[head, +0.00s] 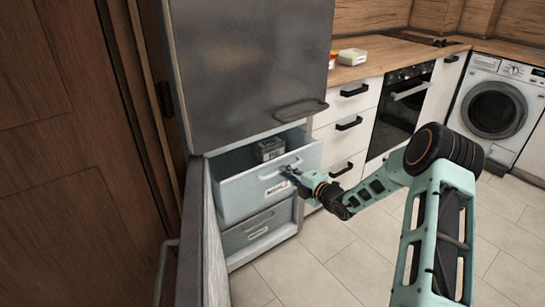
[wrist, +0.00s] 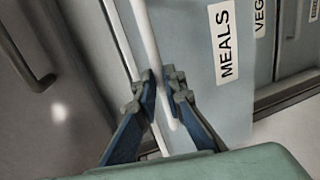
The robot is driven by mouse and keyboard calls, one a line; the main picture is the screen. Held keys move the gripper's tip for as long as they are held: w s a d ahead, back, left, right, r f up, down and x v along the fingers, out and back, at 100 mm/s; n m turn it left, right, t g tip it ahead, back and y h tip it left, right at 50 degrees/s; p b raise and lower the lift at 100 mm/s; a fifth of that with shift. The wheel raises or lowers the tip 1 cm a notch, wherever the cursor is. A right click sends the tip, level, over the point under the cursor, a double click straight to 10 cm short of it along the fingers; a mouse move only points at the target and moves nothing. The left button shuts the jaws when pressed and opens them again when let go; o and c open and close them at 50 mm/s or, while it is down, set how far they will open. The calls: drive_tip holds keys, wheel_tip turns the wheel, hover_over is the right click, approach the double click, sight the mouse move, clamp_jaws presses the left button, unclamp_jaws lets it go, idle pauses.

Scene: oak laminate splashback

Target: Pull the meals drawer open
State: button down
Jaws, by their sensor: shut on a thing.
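The meals drawer (head: 236,192) is the pale upper drawer of the freezer compartment and stands partly out, with its inside showing from above. Its front carries a MEALS label (wrist: 225,45), readable in the wrist view. Its handle (wrist: 147,35) is a pale bar running between my fingers. My gripper (head: 287,171) is shut on this handle at the drawer's front; in the wrist view my gripper (wrist: 165,82) has a finger on each side of the bar. A grey box (head: 269,148) sits inside the drawer toward the back.
A closed lower drawer (head: 246,236) lies below. The freezer door (head: 198,235) stands open at the left, and the upper fridge door (head: 245,70) is shut. White cabinets (head: 345,125) and an oven (head: 402,100) stand to the right. The tiled floor (head: 350,260) in front is clear.

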drive_tip(key=f+p+v, duration=0.2)
drive_tip(key=p+v, duration=0.2)
drive_tip(key=v, duration=0.8)
drive_tip(key=shift+s+d+f+p, duration=0.2)
drive_tip(key=shift+s+d+p, duration=0.1)
drive_tip(key=shift+s, duration=0.2)
drive_tip(key=c, duration=2)
unclamp_jaws()
drive_tip(key=v, duration=1.2)
